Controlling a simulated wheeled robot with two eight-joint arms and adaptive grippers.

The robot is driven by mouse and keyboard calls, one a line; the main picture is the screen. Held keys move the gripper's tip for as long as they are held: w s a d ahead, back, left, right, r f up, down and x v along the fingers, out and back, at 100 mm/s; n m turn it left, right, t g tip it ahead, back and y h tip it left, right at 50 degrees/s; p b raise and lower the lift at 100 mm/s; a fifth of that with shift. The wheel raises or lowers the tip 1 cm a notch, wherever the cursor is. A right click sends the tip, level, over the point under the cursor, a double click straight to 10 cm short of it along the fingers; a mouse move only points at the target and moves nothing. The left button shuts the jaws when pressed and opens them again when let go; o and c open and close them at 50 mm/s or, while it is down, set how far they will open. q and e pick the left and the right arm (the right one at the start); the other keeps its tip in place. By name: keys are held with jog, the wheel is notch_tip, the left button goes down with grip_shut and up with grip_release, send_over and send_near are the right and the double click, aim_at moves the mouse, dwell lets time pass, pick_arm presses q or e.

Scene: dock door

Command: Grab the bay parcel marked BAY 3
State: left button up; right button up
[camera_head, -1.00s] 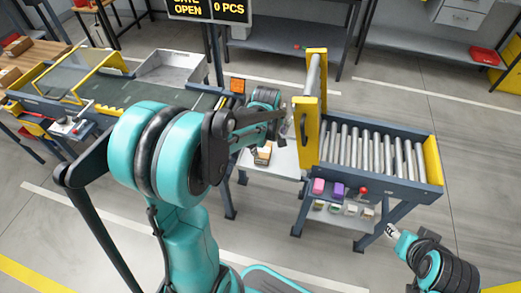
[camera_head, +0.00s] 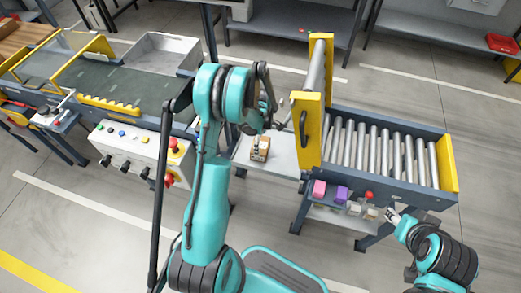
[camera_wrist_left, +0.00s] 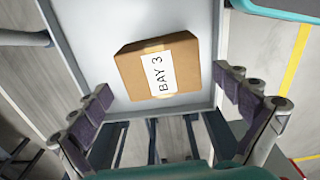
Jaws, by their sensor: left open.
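The parcel (camera_wrist_left: 180,68) is a brown cardboard box with a white label reading BAY 3. It lies on a white plate (camera_wrist_left: 86,20) and shows in the left wrist view between and beyond my open fingers. In the head view the parcel (camera_head: 260,150) sits on the small white shelf (camera_head: 283,153) left of the yellow gate. My left gripper (camera_wrist_left: 164,96) is open and empty, its dark pads on either side of the parcel and apart from it. My right gripper (camera_head: 393,216) is at the lower right, near the roller table's front; its jaws are too small to judge.
The yellow gate (camera_head: 309,130) stands right beside the shelf, with a roller conveyor (camera_head: 385,150) beyond it. A control box (camera_head: 130,150) with buttons and a belt conveyor (camera_head: 85,75) are at left. Pink and purple blocks (camera_head: 319,188) sit below the rollers.

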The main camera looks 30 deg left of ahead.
pick_arm(q)
notch_tip(320, 180, down, 4)
jog(key=shift+a+r+b, duration=0.1)
jog(key=shift+r+b, duration=0.05)
jog(key=shift+b, duration=0.6)
jog(key=shift+r, duration=0.1)
jog(key=c, duration=1.2)
jog(key=shift+r, duration=0.1)
